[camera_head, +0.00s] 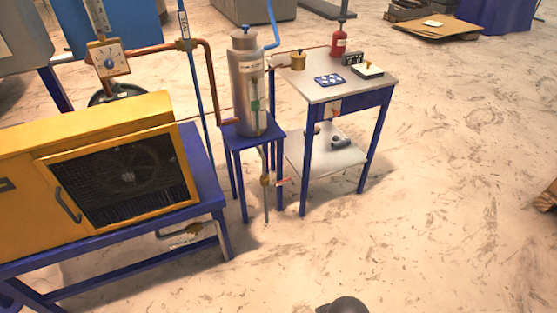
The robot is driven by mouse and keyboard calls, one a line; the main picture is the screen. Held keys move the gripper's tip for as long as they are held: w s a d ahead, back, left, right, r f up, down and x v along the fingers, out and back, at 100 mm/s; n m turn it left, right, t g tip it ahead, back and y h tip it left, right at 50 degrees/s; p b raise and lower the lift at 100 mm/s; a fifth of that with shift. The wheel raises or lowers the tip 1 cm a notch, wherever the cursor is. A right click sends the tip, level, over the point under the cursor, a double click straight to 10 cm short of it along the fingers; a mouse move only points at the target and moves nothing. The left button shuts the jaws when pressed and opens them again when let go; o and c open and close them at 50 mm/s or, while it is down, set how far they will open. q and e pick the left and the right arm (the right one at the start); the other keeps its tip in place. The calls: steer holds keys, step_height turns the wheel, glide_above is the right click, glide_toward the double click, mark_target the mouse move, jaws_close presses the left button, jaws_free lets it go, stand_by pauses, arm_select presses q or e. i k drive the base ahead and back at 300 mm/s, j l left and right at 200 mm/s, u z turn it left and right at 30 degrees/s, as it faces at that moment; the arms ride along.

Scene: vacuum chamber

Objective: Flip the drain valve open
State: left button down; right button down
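A small brass valve (265,180) sits on the thin pipe under the tall grey metal cylinder (246,85). I take it for the drain valve. A short reddish lever (281,182) sticks out from it to the right, roughly level. The pipe goes on down below the valve towards the floor. The cylinder stands upright on a small blue stand (238,140). The valve is too small here to read any marking.
A yellow machine (110,122) on a blue frame stands at the left. A side table (322,92) stands close right of the valve, with a red bottle (339,42) and small items on top. Open floor (430,210) lies in front and to the right.

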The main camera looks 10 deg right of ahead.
mark_target(281, 183)
steer(key=i+l, duration=0.85)
steer(key=k+j+u, duration=0.1)
steer(key=u, duration=0.9)
